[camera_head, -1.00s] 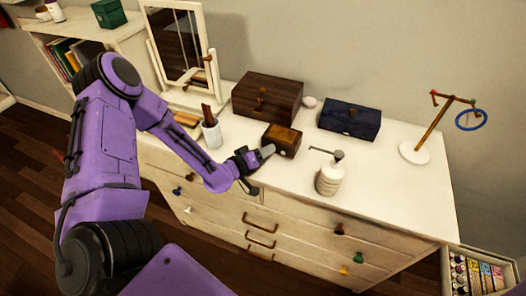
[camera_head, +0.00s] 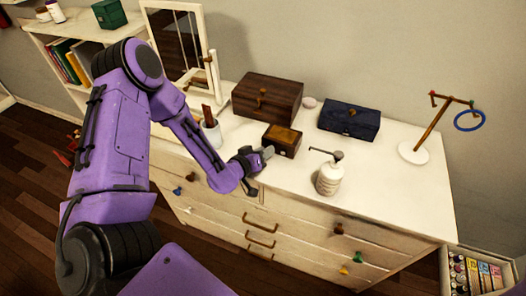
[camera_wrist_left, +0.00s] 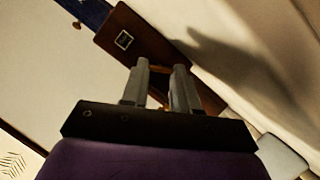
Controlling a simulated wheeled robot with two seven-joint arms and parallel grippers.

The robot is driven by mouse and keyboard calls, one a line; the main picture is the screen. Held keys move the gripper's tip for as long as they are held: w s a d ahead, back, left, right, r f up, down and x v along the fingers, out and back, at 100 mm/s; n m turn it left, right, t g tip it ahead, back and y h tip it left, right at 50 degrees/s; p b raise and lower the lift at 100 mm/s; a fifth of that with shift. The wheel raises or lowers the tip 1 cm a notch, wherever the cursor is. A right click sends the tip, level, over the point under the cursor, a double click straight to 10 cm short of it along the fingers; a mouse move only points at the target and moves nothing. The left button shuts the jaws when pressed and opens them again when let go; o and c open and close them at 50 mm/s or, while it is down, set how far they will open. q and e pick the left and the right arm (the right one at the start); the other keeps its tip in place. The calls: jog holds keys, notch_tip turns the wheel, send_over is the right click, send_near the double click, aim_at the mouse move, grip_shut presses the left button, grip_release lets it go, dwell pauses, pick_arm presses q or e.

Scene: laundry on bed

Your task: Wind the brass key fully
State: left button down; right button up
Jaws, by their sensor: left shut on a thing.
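The small brown wooden box (camera_head: 283,139) stands on the white dresser top, in front of the large dark wooden box. My left gripper (camera_head: 265,154) is at the left end of the small box, low over the dresser top. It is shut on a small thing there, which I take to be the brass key. The fingers hide most of it in the head view. In the left wrist view, the two grey fingers of my left gripper (camera_wrist_left: 160,82) point at brown wood, with a little brass colour low between them. My right gripper is not in view.
The large dark wooden box (camera_head: 266,97) and a dark blue box (camera_head: 349,119) stand behind. A white pump bottle (camera_head: 329,178) stands to the right, a cup (camera_head: 210,133) to the left. A stand with a blue ring (camera_head: 469,121) is at far right; dresser space before it is clear.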

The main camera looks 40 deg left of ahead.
pick_arm(q)
jog(key=m+y, duration=0.1)
jog(key=m, duration=0.1)
jog(key=m+g+y, duration=0.1)
jog(key=shift+d+m, duration=0.3)
jog(key=shift+m, duration=0.1)
jog(key=shift+y, duration=0.4)
jog(key=c, duration=1.1)
grip_release()
jog(key=b+v, duration=0.2)
jog(key=v, duration=0.5)
jog(key=shift+s, duration=0.3)
jog(key=p+v, duration=0.3)
jog(key=shift+w+r+p, duration=0.1)
jog(key=shift+p, duration=0.3)
